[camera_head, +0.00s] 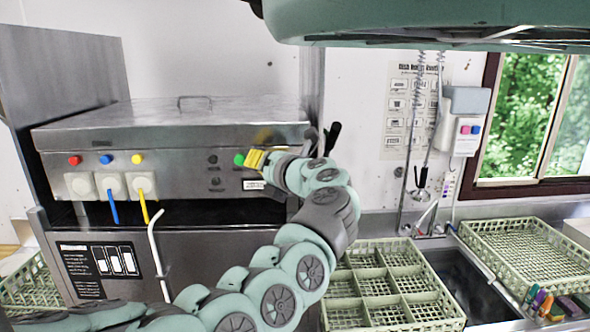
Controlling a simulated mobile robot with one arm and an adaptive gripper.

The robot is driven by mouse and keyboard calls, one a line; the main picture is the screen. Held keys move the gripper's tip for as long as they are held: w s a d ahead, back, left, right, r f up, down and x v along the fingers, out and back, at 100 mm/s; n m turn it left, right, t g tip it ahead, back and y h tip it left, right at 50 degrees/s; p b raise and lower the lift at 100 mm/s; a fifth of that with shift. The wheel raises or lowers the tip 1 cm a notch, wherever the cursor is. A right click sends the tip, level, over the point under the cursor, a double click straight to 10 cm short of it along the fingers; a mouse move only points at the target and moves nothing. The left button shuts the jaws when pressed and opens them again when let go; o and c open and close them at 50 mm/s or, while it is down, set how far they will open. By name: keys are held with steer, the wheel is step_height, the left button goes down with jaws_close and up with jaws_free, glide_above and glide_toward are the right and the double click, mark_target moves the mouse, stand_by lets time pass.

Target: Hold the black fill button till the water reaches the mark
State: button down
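A steel dish machine (180,135) with a control panel stands at the left. My gripper (256,158), with yellow fingertips, is just right of the green button and in front of the panel. I cannot tell whether it touches the panel or whether its fingers are open. My arm hides part of the panel's right end. No water or water mark can be made out.
A green divided rack (385,285), a sink (465,285) and another rack (525,250) are at right. A faucet and hose hang behind.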

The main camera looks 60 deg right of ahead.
steer(key=shift+w+d+b, duration=0.2)
steer(key=shift+d+b, duration=0.1)
steer(key=shift+d, duration=0.05)
stand_by(0.6)
steer(key=shift+a, duration=0.1)
stand_by(2.9)
steer(key=shift+s+a+b, duration=0.35)
steer(key=shift+s+a, duration=0.15)
steer(key=shift+a, duration=0.1)
steer(key=s+a, duration=0.1)
steer(key=a, duration=0.1)
steer(key=s+a+p, duration=0.1)
steer(key=s+a, duration=0.1)
steer(key=shift+s, duration=0.1)
stand_by(0.4)
